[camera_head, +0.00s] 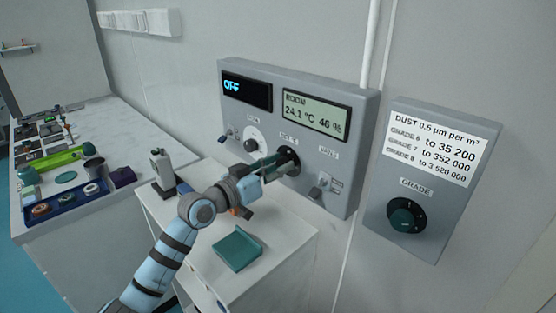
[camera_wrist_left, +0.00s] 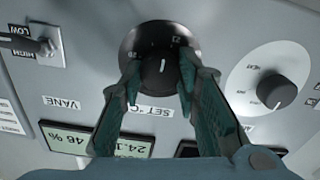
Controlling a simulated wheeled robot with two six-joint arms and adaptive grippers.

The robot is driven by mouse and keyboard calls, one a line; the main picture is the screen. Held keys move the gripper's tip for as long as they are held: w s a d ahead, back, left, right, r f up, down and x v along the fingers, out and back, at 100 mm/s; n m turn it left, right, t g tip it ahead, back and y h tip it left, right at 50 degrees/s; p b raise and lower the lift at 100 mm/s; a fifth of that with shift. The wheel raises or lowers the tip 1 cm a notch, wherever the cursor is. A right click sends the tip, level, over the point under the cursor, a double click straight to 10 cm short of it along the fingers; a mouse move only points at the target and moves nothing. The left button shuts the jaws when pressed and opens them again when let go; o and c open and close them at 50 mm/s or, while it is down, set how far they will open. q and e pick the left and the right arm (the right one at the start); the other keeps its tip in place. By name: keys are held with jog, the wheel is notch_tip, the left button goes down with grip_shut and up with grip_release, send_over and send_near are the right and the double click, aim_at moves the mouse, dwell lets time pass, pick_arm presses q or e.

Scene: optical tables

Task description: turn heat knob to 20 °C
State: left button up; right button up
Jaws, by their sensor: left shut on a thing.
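The heat knob is the black dial labelled "SET °C" (camera_wrist_left: 161,66), on the grey wall control panel (camera_head: 228,71). It also shows in the head view (camera_head: 289,161), partly hidden by my left gripper. My left gripper (camera_wrist_left: 160,62) is shut on this knob, with a green finger on either side of it. The room display (camera_head: 316,113) reads 24.1 °C and 46 %, and the display on the left (camera_head: 246,90) reads OFF. My right gripper is not in view.
A separate grade panel (camera_head: 448,219) with a dark knob (camera_head: 406,215) is further right.

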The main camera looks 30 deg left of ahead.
pick_arm(q)
jog(key=n+p, duration=0.2)
jog(key=n, duration=0.1)
jog(key=shift+r+n, duration=0.15)
jog(key=shift+n, duration=0.25)
jog(key=n+p, duration=0.2)
jog(key=n, duration=0.1)
jog(key=shift+n, duration=0.3)
jog(key=n+p, duration=0.2)
jog(key=n, duration=0.2)
jog(key=shift+p, duration=0.35)
jog(key=shift+n+p, duration=0.75)
jog(key=shift+n, duration=1.45)
jog(key=shift+f, duration=0.2)
jog(key=o, duration=1.2)
